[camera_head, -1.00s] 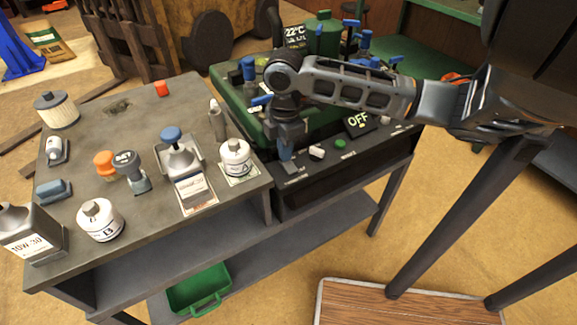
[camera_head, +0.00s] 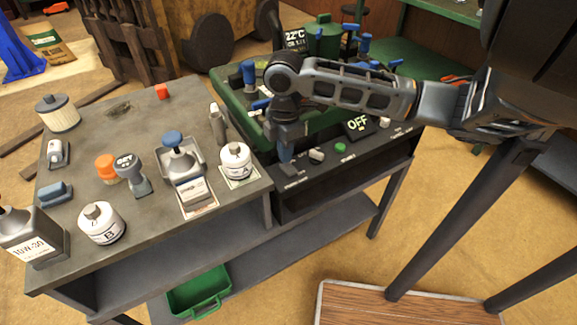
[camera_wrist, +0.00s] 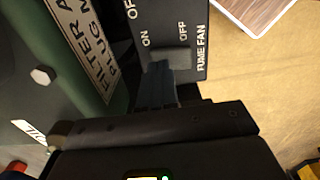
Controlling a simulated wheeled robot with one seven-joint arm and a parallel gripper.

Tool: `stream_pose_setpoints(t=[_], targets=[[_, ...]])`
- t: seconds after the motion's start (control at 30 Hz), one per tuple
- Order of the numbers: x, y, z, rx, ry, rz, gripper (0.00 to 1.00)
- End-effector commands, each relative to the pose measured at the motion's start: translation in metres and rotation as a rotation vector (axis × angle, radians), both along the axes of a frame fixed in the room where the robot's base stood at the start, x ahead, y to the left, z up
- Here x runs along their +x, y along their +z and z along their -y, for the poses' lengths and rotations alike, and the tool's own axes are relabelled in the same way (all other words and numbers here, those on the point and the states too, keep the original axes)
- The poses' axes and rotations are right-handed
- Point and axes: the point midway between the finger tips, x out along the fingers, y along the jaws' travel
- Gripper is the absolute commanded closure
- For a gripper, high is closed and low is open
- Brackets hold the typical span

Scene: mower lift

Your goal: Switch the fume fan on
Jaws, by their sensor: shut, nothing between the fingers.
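The fume fan switch (camera_wrist: 172,57) is a grey rocker on a dark panel (camera_wrist: 145,20). The wrist view shows it between the words ON and OFF, with FUME FAN printed alongside. My gripper (camera_wrist: 158,80) is shut and empty, its fingertips close to the ON end of the rocker. I cannot tell whether they touch it or which way the rocker is tilted. In the head view my gripper (camera_head: 286,152) points down at the left end of the panel and partly hides the switch.
A white knob (camera_head: 316,155) and a green button (camera_head: 340,147) sit right of my gripper on the panel. The green machine (camera_head: 228,88) rises behind. The grey bench (camera_head: 80,150) at left holds bottles, stamps and a filter.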

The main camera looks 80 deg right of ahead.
Motion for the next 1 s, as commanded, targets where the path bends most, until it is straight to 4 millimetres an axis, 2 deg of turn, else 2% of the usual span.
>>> stream_pose_setpoints(t=[0.03, 0.7, 1.0], targets=[[0.000, 0.007, 0.000, 0.000, 0.000, 0.000, 1.00], [0.000, 0.055, 0.000, 0.000, 0.001, 0.000, 1.00], [0.000, 0.056, 0.000, 0.000, 0.000, 0.000, 1.00]])
